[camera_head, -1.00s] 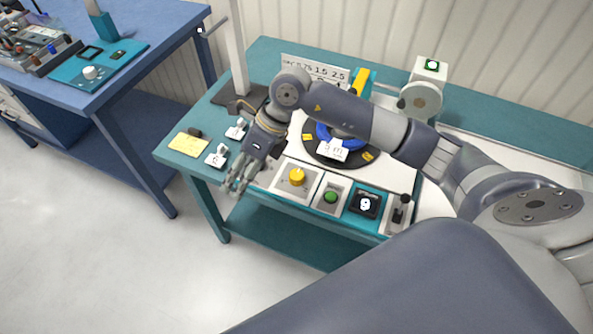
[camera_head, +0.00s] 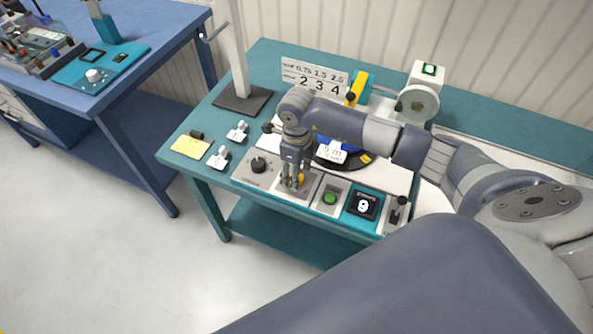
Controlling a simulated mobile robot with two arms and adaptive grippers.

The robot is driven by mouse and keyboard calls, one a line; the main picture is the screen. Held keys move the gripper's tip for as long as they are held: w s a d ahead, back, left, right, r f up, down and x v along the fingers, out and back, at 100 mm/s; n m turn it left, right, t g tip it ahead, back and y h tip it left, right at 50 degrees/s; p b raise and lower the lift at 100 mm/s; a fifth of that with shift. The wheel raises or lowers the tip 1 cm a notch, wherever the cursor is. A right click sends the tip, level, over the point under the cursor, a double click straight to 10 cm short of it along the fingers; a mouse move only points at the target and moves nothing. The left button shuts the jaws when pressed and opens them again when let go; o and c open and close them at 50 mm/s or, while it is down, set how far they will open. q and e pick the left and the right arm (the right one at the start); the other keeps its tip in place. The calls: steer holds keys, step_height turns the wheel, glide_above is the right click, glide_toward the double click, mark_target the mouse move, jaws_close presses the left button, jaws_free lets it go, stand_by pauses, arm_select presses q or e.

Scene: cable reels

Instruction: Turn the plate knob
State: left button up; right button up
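A row of controls lies along the front of the teal bench. The yellow knob (camera_head: 302,178) sits on a light plate (camera_head: 312,190) and is mostly hidden by my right gripper (camera_head: 292,184). The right gripper points down over this plate, its fingers at or beside the yellow knob. I cannot tell whether they touch it or how far they are closed. A black knob (camera_head: 258,165) on another light panel is just left of the gripper. My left gripper is not in view.
Right of the plate are a green button (camera_head: 330,198), a display reading 9 (camera_head: 363,205) and a black lever (camera_head: 398,208). Behind are a reel with a "5 m" label (camera_head: 332,152) and a number board (camera_head: 313,80). White clips (camera_head: 218,158) and a yellow note (camera_head: 190,146) lie left.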

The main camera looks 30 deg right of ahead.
steer(key=shift+f, duration=0.6)
steer(key=c, duration=1.1)
